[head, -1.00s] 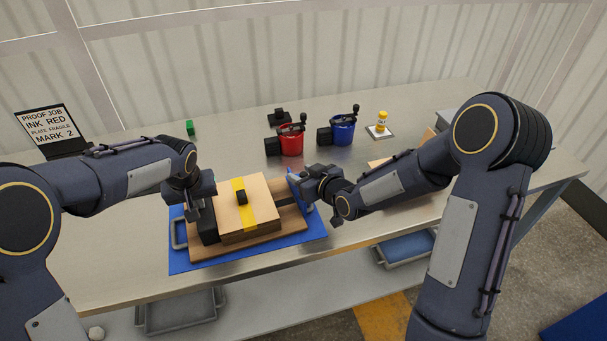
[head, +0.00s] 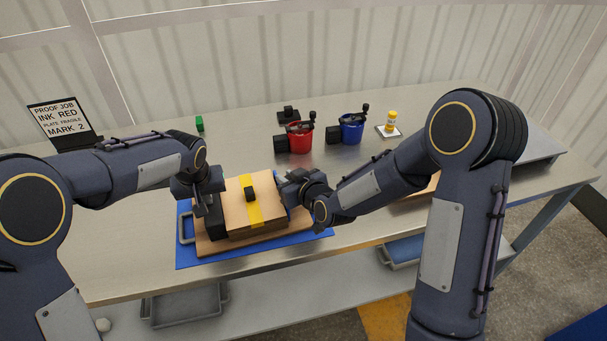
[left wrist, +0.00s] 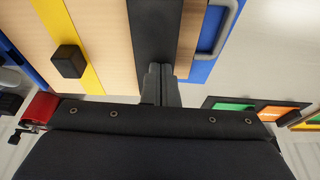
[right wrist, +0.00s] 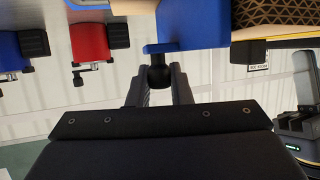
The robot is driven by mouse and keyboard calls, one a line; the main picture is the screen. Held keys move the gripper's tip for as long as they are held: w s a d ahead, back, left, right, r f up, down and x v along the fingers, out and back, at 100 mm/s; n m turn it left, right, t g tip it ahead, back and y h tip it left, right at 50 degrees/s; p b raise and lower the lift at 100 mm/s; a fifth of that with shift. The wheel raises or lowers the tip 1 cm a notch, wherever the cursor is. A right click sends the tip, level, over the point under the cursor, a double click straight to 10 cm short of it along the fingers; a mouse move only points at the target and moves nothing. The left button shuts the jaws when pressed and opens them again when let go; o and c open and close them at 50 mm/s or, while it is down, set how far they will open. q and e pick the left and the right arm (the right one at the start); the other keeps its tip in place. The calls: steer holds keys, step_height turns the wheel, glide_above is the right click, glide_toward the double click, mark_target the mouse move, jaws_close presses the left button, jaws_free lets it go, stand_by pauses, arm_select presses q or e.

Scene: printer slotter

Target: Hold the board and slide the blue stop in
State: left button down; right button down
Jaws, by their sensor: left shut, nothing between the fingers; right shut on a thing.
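The light wooden block (head: 237,211) with a yellow stripe and black knob (head: 250,194) sits on a brown board (head: 245,243). A black end bar (head: 216,218) stands at its left. My left gripper (head: 203,207) is shut and empty at that bar; in the left wrist view its fingertips (left wrist: 160,72) are against or just over the black bar (left wrist: 154,30). My right gripper (right wrist: 158,92) is shut on the black knob (right wrist: 158,76) of the blue stop (right wrist: 185,22). In the head view the stop is mostly hidden behind the right gripper (head: 287,186), at the block's right end.
A blue mat (head: 190,256) with a grey handle (head: 183,228) lies under the board. The table's front left is clear.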

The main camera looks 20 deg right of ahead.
arm_select(q)
steer(key=shift+s+f, duration=0.2)
steer(key=shift+f, duration=0.15)
arm_select(e)
steer(key=shift+a, duration=0.2)
steer(key=c, duration=1.3)
jaws_free()
steer(key=v, duration=1.2)
steer(key=shift+s+r, duration=0.1)
arm_select(q)
steer(key=shift+r, duration=0.1)
